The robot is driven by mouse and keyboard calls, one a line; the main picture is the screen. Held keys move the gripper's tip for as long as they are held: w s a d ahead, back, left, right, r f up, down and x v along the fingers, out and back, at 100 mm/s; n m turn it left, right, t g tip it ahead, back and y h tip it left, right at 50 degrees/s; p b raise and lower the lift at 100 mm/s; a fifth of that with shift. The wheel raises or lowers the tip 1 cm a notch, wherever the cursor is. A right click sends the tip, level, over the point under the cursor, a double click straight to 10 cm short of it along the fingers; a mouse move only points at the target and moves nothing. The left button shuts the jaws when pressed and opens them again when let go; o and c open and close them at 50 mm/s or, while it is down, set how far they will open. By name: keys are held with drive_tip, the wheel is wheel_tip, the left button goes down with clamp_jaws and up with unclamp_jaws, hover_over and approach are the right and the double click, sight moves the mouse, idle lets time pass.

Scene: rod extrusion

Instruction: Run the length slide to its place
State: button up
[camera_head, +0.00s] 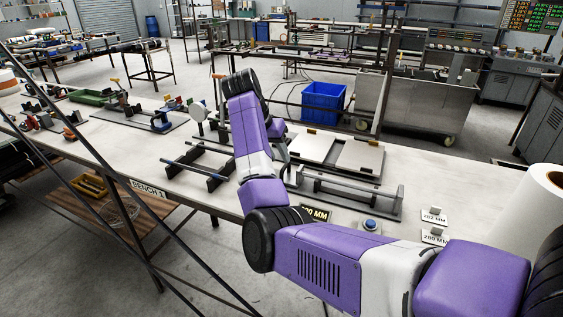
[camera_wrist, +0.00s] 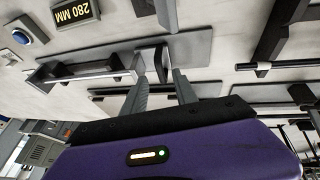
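The length-stop fixture (camera_head: 350,203) is a grey base with a long bar between end blocks, on the bench in the head view. In the wrist view its bar (camera_wrist: 90,66) runs across the upper left. A grey upright tab (camera_wrist: 162,62), which looks like the length slide, stands near the bar's end. My gripper (camera_wrist: 158,77) has its two fingers apart, one on each side of the tab in the picture, with visible gaps. I cannot tell whether either finger touches it. The display (camera_wrist: 76,13) reads 280 MM.
A blue button (camera_head: 370,224) sits beside the display. A rod rack (camera_head: 200,165) and flat plates (camera_head: 337,155) lie close to my arm.

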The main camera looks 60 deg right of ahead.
sight(284, 166)
drive_tip(key=shift+x, duration=1.95)
clamp_jaws()
